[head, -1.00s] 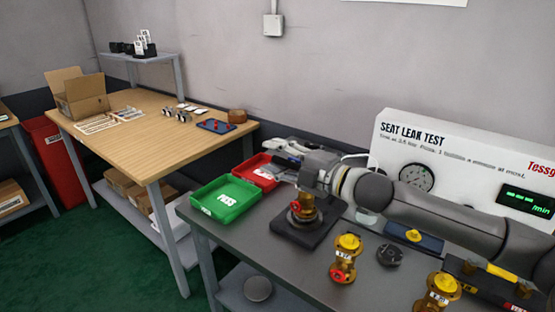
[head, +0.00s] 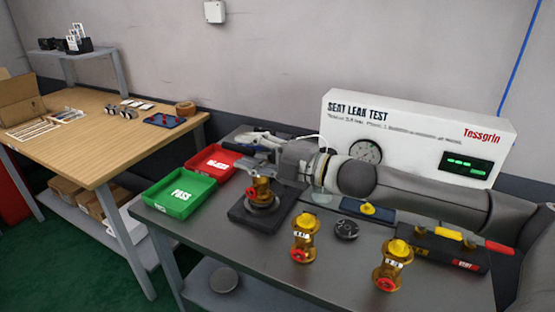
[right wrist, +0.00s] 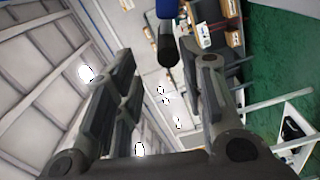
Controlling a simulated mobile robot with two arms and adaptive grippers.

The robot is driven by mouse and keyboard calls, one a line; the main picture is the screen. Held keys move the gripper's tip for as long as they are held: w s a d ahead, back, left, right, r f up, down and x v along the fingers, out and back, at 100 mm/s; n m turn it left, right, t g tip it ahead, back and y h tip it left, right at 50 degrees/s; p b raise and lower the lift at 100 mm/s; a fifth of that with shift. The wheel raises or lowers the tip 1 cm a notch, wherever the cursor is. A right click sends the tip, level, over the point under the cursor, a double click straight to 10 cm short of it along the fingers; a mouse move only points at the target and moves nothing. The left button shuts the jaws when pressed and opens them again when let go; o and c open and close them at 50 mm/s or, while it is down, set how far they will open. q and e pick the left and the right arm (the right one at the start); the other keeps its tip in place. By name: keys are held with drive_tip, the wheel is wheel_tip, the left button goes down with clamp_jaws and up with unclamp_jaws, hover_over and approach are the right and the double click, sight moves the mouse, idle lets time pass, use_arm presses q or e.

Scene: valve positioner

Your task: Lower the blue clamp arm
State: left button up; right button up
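The blue clamp arm (right wrist: 165,9) shows at the top of the right wrist view, with a rounded black end below it. That black end lies in line with the gap between the fingers of my right gripper (right wrist: 165,85), which are apart with nothing gripped. In the head view my right gripper (head: 262,146) is above and behind the brass valve (head: 261,193) on the dark fixture base (head: 252,220). The clamp arm is hard to make out there, behind or among my fingers. My left gripper is not in view.
A green PASS tray (head: 180,194) and a red tray (head: 213,161) are left of the fixture. Two brass valves with yellow caps (head: 304,238) (head: 392,265) and a dark round part (head: 346,229) stand in front of my right arm. The white SEAT LEAK TEST unit (head: 420,140) is behind it.

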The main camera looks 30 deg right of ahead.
drive_tip(key=b+v, duration=0.2)
drive_tip(key=v, duration=0.4)
drive_tip(key=shift+b, duration=0.4)
drive_tip(key=shift+s, duration=0.1)
drive_tip(key=shift+c, duration=0.4)
